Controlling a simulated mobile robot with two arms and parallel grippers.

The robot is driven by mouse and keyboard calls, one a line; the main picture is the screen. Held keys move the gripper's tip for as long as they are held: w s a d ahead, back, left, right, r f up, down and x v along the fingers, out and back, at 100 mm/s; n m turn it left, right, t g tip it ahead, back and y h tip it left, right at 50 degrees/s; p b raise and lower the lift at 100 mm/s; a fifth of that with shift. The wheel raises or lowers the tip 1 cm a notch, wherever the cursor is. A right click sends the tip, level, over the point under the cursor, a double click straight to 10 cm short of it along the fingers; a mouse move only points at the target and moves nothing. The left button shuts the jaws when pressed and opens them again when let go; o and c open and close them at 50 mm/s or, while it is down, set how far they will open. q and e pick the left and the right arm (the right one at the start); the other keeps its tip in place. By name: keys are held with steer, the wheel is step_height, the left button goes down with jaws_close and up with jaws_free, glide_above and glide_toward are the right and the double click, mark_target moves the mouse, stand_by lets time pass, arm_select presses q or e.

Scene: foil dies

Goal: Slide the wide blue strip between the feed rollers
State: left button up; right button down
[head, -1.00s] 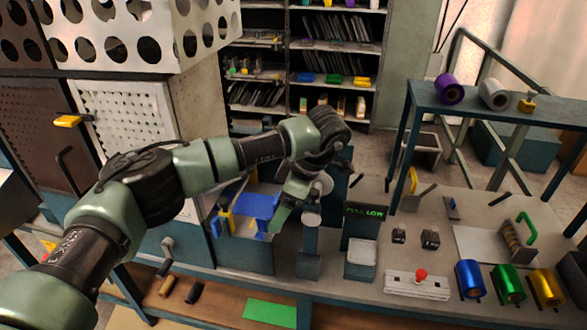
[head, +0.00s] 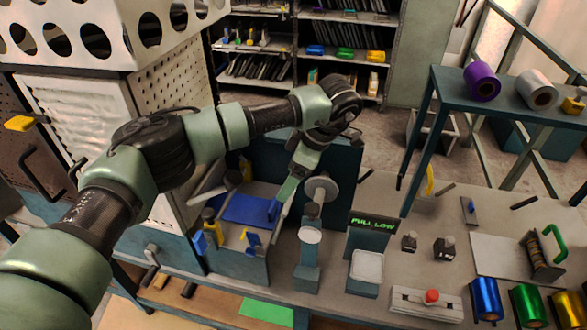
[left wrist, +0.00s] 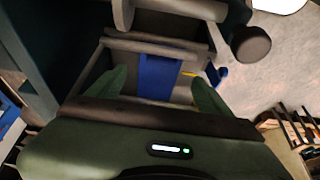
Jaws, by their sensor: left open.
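The wide blue strip (head: 247,209) lies flat on the machine bed at the left of the bench, partly hidden by my left arm. It also shows in the left wrist view (left wrist: 158,78), between my fingers. My left gripper (head: 284,193) is over the right side of the bed. In the left wrist view my left gripper (left wrist: 161,84) has its green fingers spread wide on either side of the strip, not gripping it. A grey roller-like bar (left wrist: 160,46) crosses at the strip's far end. I cannot tell whether the strip passes between rollers. My right gripper is not in view.
A display reading "PULL LOW" (head: 372,222) stands right of the bed. A panel with a red knob (head: 431,296) and blue (head: 486,299), green (head: 526,305) and gold rolls line the bench front. Perforated cabinets stand left. A raised shelf (head: 450,80) holds more rolls.

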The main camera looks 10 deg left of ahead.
mark_target(272, 205)
arm_select(q)
steer(key=p+x, duration=0.1)
steer(key=x, duration=0.4)
steer(key=p+x, duration=0.2)
steer(key=x, duration=0.3)
steer(key=shift+s+a+f, duration=0.15)
steer(key=shift+s+a, duration=0.05)
steer(key=shift+s, duration=0.05)
steer(key=shift+a+f, duration=0.2)
steer(key=shift+f, duration=0.35)
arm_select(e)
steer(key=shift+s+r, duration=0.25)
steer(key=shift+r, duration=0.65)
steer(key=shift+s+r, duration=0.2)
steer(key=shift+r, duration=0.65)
arm_select(q)
steer(key=c, duration=1.5)
steer(key=shift+a, duration=0.15)
steer(key=shift+c, duration=0.2)
